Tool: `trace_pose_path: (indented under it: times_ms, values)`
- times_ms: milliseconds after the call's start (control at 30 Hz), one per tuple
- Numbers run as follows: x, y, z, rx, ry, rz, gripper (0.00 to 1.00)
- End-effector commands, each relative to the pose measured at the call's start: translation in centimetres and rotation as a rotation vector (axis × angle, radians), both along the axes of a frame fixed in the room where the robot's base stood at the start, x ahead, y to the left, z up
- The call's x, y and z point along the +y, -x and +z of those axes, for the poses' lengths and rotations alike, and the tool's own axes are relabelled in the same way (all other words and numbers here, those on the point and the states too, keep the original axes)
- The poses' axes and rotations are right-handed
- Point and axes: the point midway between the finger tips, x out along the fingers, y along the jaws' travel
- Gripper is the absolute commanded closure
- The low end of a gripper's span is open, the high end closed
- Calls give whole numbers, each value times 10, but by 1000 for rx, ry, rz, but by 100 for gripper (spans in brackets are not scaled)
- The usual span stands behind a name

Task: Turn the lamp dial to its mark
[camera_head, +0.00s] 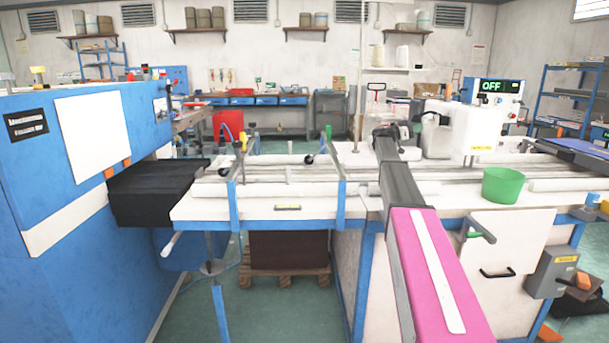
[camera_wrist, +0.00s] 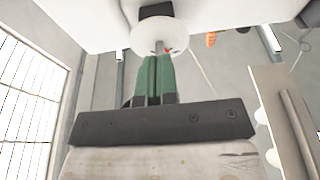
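In the wrist view, a round white disc with a thin grey grip bar, which looks like the lamp dial (camera_wrist: 143,38), is straight ahead of my gripper (camera_wrist: 160,58). A small red mark shows at its right, beside the fingertip. My two green fingers are close together, with the bar between their tips. They look shut on it, though the contact itself is small. A display (camera_head: 492,86) on the machine reads OFF in green.
A green tub (camera_head: 503,184) stands on the white bench (camera_head: 300,208), right of my arm. A blue cabinet (camera_head: 70,180) fills the left side, with black material (camera_head: 155,190) beside it. Rails run along the bench top. Green floor shows between cabinet and bench.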

Motion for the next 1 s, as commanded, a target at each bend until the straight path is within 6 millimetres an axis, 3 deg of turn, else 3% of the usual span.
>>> trace_pose_path:
  times_ms: [33,600,1000]
  values:
    - [-9,6,2,-6,-1,-16,100]
    - [-9,7,-8,-7,-4,-18,100]
    - [27,5,-8,-3,-1,-8,100]
